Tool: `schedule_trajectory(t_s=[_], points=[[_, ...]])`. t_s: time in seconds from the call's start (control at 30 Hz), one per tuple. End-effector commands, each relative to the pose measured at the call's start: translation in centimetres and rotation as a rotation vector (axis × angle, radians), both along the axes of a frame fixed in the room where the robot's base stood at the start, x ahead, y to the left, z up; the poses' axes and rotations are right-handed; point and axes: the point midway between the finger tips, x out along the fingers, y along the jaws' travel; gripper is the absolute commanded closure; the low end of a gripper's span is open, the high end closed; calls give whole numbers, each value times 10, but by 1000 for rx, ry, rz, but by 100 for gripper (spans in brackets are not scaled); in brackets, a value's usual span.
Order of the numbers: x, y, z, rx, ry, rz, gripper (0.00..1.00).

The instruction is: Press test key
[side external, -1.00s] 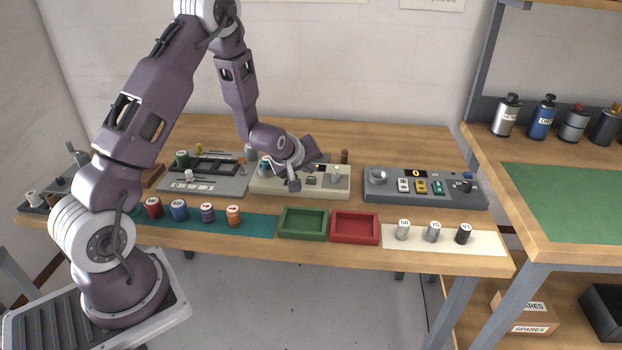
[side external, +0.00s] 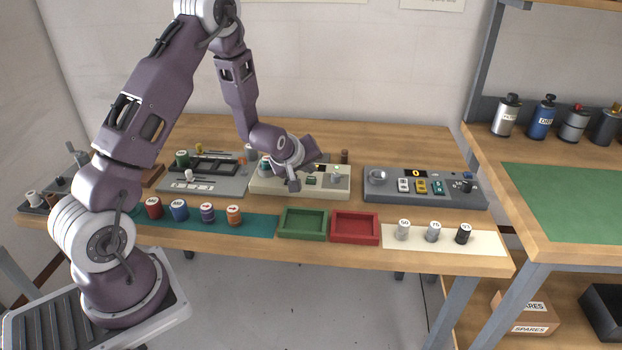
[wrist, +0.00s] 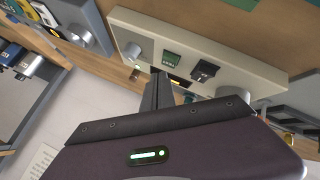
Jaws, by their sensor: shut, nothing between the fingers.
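A beige tester box (side external: 330,192) sits mid-bench; it also shows in the wrist view (wrist: 225,65). No label tells me which part is the test key. My gripper (side external: 293,186) is shut and empty, pointing down over the box's middle, left of the green part. In the wrist view its fingertips (wrist: 159,75) overlap the box's edge; contact cannot be told.
A grey console (side external: 425,198) with several coloured keys stands to the right, and a grey panel (side external: 232,188) to the left. Green (side external: 303,237) and red (side external: 355,240) trays lie in front. Several labelled cylinders stand along the front edge.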

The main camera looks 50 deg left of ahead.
Motion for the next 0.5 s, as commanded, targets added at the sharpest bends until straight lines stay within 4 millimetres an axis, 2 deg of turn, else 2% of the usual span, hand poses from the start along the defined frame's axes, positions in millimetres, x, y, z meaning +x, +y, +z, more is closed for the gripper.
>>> schedule_trajectory(t_s=[0.5], points=[[0, 0, -9, 0, 0, 0, 100]])
